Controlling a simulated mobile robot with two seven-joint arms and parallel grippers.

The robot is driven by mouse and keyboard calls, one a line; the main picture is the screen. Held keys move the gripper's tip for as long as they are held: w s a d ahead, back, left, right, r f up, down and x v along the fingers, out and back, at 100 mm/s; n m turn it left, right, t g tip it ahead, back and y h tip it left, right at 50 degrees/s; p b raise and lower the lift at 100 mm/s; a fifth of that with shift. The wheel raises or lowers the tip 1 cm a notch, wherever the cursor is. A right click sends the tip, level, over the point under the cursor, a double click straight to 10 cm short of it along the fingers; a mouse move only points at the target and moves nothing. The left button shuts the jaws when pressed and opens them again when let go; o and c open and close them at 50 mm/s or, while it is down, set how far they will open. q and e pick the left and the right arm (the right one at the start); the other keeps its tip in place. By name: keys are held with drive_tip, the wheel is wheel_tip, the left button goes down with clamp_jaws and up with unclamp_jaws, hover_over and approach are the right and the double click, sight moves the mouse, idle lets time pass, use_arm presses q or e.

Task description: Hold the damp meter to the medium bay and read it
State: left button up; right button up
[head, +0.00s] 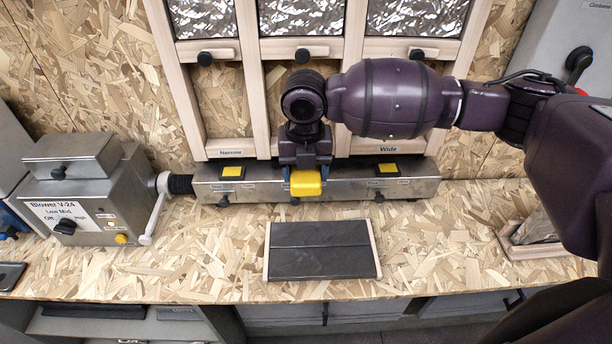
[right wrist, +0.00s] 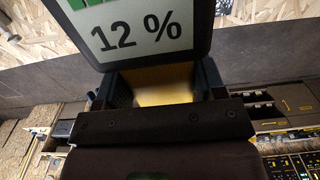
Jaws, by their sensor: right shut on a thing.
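My right gripper (head: 305,163) is shut on the yellow damp meter (head: 306,183), in front of the foot of the middle bay (head: 272,100). In the right wrist view the meter's yellow body (right wrist: 165,85) sits between the fingers, and its screen (right wrist: 145,38) reads "12 %" below a green bar cut off by the top edge. The middle bay stands between the bays labelled Narrow (head: 231,153) and Wide (head: 388,150); its own label is hidden behind my gripper. I cannot tell whether the meter touches the bay. My left gripper is out of view.
A long metal duct (head: 410,188) with yellow-topped slots runs below the bays. The blower (head: 85,200) joins its left end by a hose and white lever. A dark slab (head: 320,262) lies on the bench in front. Bare chipboard bench (head: 440,240) lies to its right.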

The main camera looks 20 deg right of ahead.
drive_tip(key=w+b, duration=0.2)
drive_tip(key=shift+w+d+f, duration=0.15)
drive_tip(key=shift+w+d, duration=0.2)
drive_tip(key=shift+w+d+b, duration=0.2)
drive_tip(key=shift+w+b, duration=0.3)
drive_tip(key=shift+w, duration=0.1)
drive_tip(key=shift+w+d+b, duration=0.15)
drive_tip(key=shift+w+b, duration=0.35)
drive_tip(key=shift+w, duration=0.05)
drive_tip(key=shift+w+d+f+b, duration=0.1)
drive_tip(key=shift+w+d+b, duration=0.1)
drive_tip(key=shift+w+b, duration=0.5)
drive_tip(key=shift+w+d+r, duration=0.15)
drive_tip(key=shift+w, duration=0.45)
drive_tip(key=shift+w+d+r, duration=0.1)
drive_tip(key=shift+w+d, duration=0.05)
drive_tip(key=shift+w, duration=0.4)
drive_tip(key=w, duration=0.1)
drive_tip(key=w+d, duration=0.1)
drive_tip(key=w, duration=0.1)
drive_tip(key=shift+w, duration=0.3)
